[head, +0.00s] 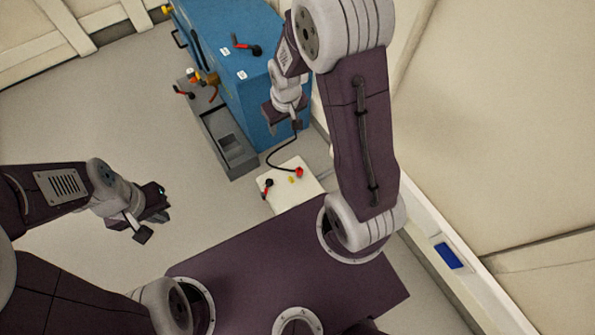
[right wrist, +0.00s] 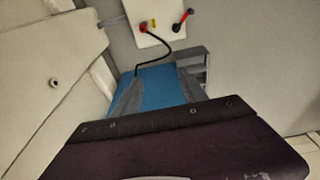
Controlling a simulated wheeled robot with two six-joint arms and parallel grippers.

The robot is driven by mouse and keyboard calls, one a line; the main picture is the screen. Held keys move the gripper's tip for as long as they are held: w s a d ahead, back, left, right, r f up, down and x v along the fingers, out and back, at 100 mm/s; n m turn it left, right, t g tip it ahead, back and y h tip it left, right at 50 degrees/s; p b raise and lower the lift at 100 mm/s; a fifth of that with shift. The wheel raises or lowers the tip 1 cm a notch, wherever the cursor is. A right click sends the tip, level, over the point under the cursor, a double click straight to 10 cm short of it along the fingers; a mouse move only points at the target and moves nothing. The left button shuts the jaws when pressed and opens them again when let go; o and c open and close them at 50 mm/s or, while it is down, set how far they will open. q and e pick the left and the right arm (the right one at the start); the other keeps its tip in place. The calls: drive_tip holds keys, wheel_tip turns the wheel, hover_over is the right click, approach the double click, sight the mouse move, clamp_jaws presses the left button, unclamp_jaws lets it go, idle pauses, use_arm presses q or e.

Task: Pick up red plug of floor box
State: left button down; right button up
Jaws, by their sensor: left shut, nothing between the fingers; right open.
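The floor box (head: 281,199) is a low white box on the floor, in front of the blue cabinet. The red plug (head: 299,172) sits on its top, with a black cable running up toward the cabinet and my right gripper. In the right wrist view the red plug (right wrist: 143,28) shows at the top, on the white floor box (right wrist: 162,37). My right gripper (head: 284,117) is open and empty, above and beyond the box, by the cabinet's lower side. My left gripper (head: 142,235) is shut and empty, over bare floor left of the box.
A red-handled lever (head: 267,187) and a small yellow part (head: 291,180) are on the box top. The blue cabinet (head: 226,70) with a grey ledge (head: 224,145) stands behind. A pale wall (head: 490,150) bounds the right. Floor at left is clear.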

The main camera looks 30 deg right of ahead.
drive_tip(key=w+d+b+x, duration=0.1)
drive_tip(key=d+b+x, duration=0.15)
drive_tip(key=x, duration=0.95)
drive_tip(key=g+b, duration=0.1)
drive_tip(key=g, duration=0.1)
hover_over(299, 169)
drive_tip(key=f, duration=1.4)
drive_tip(key=shift+w+a+f, duration=0.1)
drive_tip(key=shift+w+f, duration=0.05)
drive_tip(key=shift+w, duration=0.2)
drive_tip(key=shift+s+f, duration=0.15)
drive_tip(key=shift+f, duration=0.15)
wheel_tip(299, 169, down, 4)
drive_tip(key=b, duration=0.3)
drive_tip(key=shift+f+b, duration=0.15)
drive_tip(key=shift+b, duration=0.15)
drive_tip(key=f+b, duration=0.4)
drive_tip(key=f, duration=0.1)
drive_tip(key=shift+s+b, duration=0.3)
drive_tip(key=shift+r, duration=0.15)
clamp_jaws()
